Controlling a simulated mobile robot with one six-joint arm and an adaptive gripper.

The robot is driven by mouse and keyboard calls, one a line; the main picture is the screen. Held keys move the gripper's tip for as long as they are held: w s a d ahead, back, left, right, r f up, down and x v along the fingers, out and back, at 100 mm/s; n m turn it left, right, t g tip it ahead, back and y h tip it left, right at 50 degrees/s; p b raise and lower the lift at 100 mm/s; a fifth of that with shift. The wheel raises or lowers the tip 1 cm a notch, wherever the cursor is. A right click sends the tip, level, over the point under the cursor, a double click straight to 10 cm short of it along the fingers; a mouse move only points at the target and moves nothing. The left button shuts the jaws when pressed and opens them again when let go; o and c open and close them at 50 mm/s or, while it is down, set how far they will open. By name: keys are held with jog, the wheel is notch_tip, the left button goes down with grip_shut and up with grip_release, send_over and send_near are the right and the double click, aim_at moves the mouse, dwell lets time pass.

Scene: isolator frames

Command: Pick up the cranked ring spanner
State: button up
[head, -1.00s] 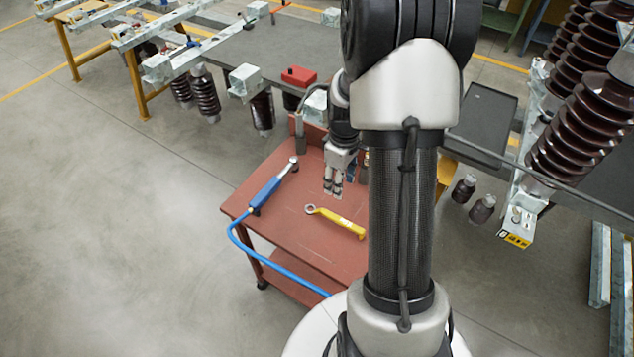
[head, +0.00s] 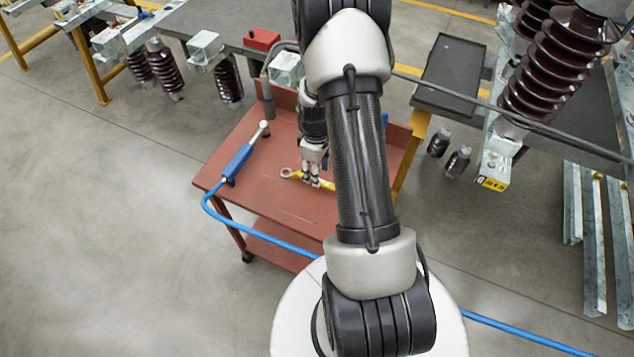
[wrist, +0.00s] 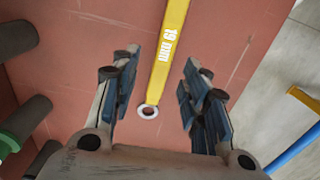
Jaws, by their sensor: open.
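The cranked ring spanner (head: 290,173) is yellow with a steel ring end and lies on the red trolley top (head: 270,200). In the wrist view the spanner (wrist: 166,52) runs from the top edge down to its ring, with a white size marking on its shank. My gripper (head: 311,183) is over the spanner's shank in the head view. In the wrist view my gripper (wrist: 160,85) is open, one finger on each side of the spanner with gaps to both. The far end of the spanner is partly hidden by my arm in the head view.
A blue-handled tool (head: 238,160) lies on the trolley's left side. A blue hose (head: 262,235) runs past its front. Dark cylinders (wrist: 25,118) show at the left of the wrist view. A bench with insulators (head: 228,83) stands behind.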

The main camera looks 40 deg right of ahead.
notch_tip(320, 180, down, 5)
jog(key=shift+a+r+b, duration=0.1)
jog(key=shift+b, duration=0.75)
jog(key=shift+c, duration=0.2)
grip_shut()
